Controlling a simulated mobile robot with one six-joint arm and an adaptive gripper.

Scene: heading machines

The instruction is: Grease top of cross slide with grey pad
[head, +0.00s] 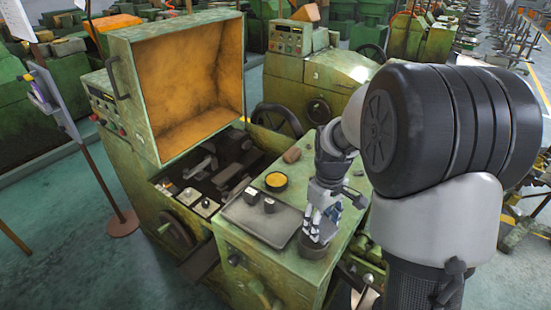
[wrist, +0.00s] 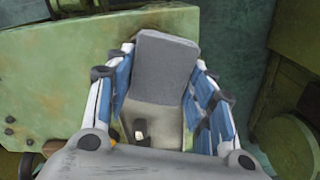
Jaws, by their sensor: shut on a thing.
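My gripper (head: 319,212) is low over the right part of a green machine-top surface in the head view. In the wrist view its blue-and-white fingers are closed on both sides of the grey pad (wrist: 165,62), a flat grey block. The pad is hard to make out in the head view. The cross slide cannot be told for certain; dark slide parts (head: 228,170) lie in the open machine bay, left of my gripper. A round tin with yellow contents (head: 276,181) stands on the green top, behind and left of my gripper.
A dark tray (head: 250,221) with two small dark pieces lies left of my gripper. A brown block (head: 291,155) lies at the back. A raised hood (head: 190,85) with an orange inside stands over the bay.

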